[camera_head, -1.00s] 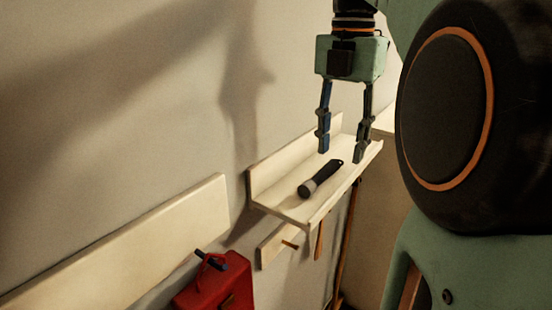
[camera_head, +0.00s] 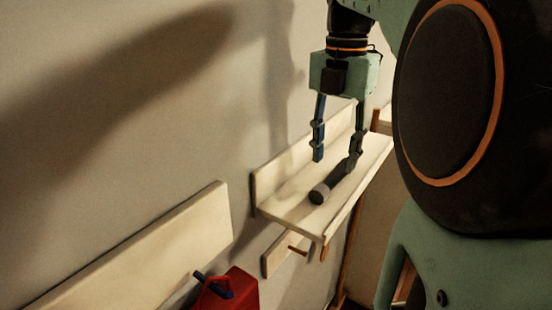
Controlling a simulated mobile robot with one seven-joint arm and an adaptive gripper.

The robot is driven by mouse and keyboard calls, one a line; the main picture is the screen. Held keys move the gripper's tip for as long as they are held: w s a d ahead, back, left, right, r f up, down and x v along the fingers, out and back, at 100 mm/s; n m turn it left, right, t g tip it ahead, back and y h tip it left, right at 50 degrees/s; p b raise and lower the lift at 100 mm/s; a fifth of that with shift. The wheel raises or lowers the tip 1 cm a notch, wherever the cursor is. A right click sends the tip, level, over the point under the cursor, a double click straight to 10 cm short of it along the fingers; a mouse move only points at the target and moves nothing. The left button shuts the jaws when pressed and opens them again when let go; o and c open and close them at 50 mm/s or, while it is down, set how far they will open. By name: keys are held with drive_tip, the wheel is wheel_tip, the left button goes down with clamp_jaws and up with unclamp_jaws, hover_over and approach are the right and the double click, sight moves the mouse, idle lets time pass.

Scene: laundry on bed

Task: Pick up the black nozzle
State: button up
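A dark, flashlight-shaped piece (camera_head: 320,194), which may be the black nozzle, lies on the pale wall shelf (camera_head: 287,211). It has a wider grey-black end toward the front left and a thinner body pointing back right. My gripper (camera_head: 335,165) is open and points down over the shelf, with nothing held. Its left finger is left of the piece's far part. Its right finger overlaps that far part and hides some of it. I cannot tell whether they touch.
A red can (camera_head: 238,287) with a dark spout-like stick (camera_head: 213,284) is at the bottom. A pale board (camera_head: 140,250) runs along the wall at left. The shelf has a raised back against the wall and wooden pegs (camera_head: 298,250) below.

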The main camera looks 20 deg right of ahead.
sight(331, 178)
wheel_tip(331, 178, down, 5)
drive_tip(key=shift+a, duration=0.15)
drive_tip(key=shift+c, duration=0.4)
clamp_jaws()
